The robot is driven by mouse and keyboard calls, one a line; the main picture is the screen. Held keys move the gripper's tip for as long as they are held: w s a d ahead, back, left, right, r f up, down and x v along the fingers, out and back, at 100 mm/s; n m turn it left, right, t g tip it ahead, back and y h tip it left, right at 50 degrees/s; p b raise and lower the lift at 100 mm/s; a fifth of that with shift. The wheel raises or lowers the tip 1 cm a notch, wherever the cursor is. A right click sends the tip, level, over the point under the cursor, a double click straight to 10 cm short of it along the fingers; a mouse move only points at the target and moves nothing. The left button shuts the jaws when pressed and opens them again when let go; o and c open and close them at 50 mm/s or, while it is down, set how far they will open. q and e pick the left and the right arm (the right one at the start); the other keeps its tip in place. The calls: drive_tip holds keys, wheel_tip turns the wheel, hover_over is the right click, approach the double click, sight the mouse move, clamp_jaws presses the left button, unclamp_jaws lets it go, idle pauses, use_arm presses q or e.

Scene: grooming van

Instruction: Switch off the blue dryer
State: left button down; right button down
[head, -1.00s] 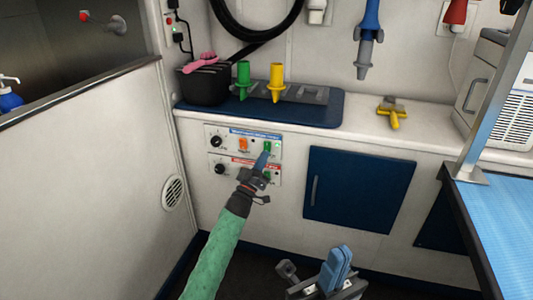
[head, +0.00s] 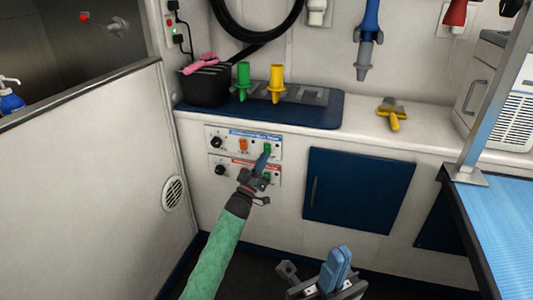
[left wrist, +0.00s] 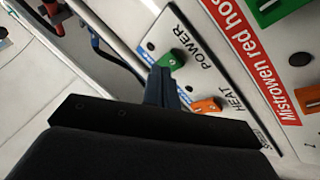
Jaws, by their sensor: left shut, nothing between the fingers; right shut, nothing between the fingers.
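The blue dryer (head: 368,38) hangs nozzle-down on the back wall. The blue-labelled panel (head: 230,146) on the cabinet front has a black knob, an orange HEAT switch (head: 243,145) and a green POWER switch (head: 268,148). The left wrist view shows the POWER switch (left wrist: 174,58), a dark round lamp beside it and the HEAT switch (left wrist: 207,105). My left gripper (head: 264,157) is shut and empty, its tips close to the POWER switch; I cannot tell whether they touch. My right gripper (head: 340,258) is shut and empty, low in front of the cabinet.
A red-labelled panel (head: 229,170) sits directly below, partly behind my left gripper; its green switch (left wrist: 275,8) shows in the left wrist view. A blue cabinet door (head: 358,190) is to the right. A blue-topped table (head: 510,215) stands at the right edge.

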use_arm(q)
drive_tip(key=shift+s+a+r+p, duration=0.1)
drive_tip(key=shift+s+p, duration=0.2)
drive_tip(key=shift+s, duration=0.2)
drive_tip(key=s+p, duration=0.1)
drive_tip(key=s+a+p, duration=0.1)
drive_tip(key=s, duration=0.1)
drive_tip(key=s+p, duration=0.1)
drive_tip(key=shift+s+a+r+p, duration=0.3)
drive_tip(key=shift+s+r, duration=0.05)
drive_tip(key=shift+r, duration=0.05)
idle(0.4)
